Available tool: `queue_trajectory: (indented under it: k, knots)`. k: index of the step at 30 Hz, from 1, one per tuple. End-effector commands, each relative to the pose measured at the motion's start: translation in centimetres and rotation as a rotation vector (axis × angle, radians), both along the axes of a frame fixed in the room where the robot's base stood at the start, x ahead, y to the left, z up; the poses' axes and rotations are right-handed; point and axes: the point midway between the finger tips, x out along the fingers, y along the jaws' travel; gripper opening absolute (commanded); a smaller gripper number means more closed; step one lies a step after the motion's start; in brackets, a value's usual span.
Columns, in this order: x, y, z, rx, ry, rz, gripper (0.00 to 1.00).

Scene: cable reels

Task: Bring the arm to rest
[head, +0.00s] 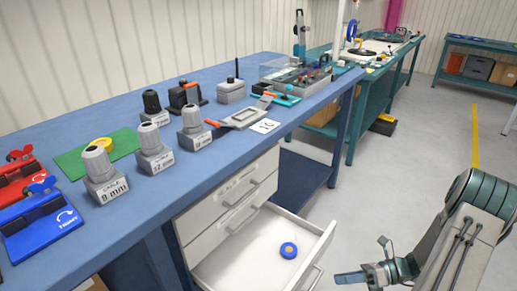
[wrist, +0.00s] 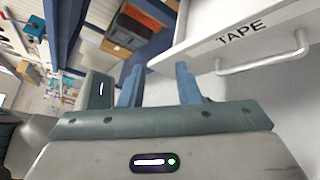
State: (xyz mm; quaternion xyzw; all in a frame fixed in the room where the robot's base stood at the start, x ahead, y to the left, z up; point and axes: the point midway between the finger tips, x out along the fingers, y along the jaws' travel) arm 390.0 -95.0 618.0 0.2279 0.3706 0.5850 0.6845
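My gripper (head: 362,262) is at the lower right of the head view, beside the open drawer's front and apart from it. Its two blue fingers stand apart with nothing between them; the wrist view also shows this gap (wrist: 157,80). My arm reaches in from the right over the floor. The open bottom drawer (head: 322,243) holds a blue tape roll with an orange-brown centre (head: 288,250). In the wrist view the drawer front (wrist: 225,22), marked TAPE, is close to the right finger; I cannot tell the exact gap.
The blue workbench (head: 240,116) bears grey labelled tools, a green mat (head: 118,147), and red and blue clamps. The drawer handle (wrist: 262,60) sticks out near my gripper. A teal table (head: 372,90) stands behind. Grey floor (head: 425,150) to the right is clear.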

Motion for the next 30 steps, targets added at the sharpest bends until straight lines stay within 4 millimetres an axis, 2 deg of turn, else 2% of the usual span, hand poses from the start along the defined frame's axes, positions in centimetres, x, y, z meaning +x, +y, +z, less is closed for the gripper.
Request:
queue_trajectory:
  k: [1, 9, 19, 30]
  knots:
    - [0.0, 0.6, 2.6, -0.054, -0.057, 0.066, 0.30]
    - [-1.2, 3.4, 11.4, -0.297, -0.373, 0.425, 0.30]
    - [-3.5, 6.2, 21.4, -0.531, -0.782, 0.892, 0.30]
    - [-6.5, 8.3, 31.6, -0.733, -1.248, 1.439, 0.30]
